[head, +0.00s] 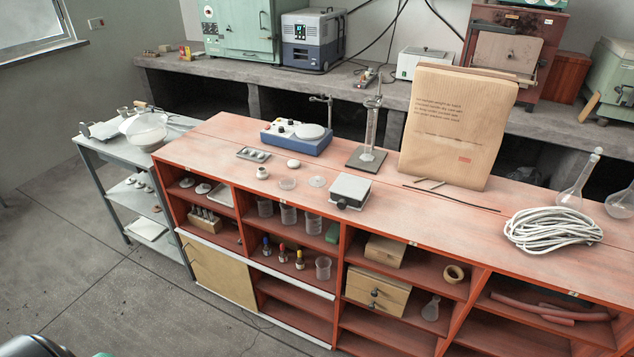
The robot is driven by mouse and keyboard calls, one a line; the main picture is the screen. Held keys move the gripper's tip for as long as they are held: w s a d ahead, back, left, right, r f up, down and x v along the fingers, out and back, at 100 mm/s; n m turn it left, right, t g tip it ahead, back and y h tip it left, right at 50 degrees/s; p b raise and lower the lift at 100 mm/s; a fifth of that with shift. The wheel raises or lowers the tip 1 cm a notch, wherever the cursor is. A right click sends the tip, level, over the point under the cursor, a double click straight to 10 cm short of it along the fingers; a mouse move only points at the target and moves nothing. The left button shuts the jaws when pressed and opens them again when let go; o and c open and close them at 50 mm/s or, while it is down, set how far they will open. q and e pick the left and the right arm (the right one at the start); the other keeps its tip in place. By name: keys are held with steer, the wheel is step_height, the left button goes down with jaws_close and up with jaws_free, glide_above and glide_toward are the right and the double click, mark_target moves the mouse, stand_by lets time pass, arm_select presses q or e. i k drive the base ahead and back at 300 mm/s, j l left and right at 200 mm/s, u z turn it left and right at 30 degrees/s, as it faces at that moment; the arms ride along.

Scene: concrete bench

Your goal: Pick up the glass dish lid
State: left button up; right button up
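Two small clear round glass pieces lie on the red wooden bench top (225,146). The left one looks like a shallow glass dish (287,183). The right one is flatter and looks like the glass dish lid (316,181); it lies apart from the dish, on the bare wood. They are small in the picture, so I cannot be certain which is the lid. Neither of my grippers is in view.
A grey box device (349,190) stands close to the right of the lid. White ceramic pieces (262,172) lie to the left. Behind are a blue stirrer (296,138), a cylinder on a stand (369,135) and a cardboard package (455,125). Coiled rope (552,229) lies right.

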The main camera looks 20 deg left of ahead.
mark_target(316, 181)
steer(key=i+j+z, duration=0.1)
steer(key=j, duration=0.3)
steer(key=i+j+z, duration=0.1)
steer(key=j, duration=0.3)
steer(key=i+j+z, duration=0.1)
steer(key=j, duration=0.35)
steer(key=i, duration=0.05)
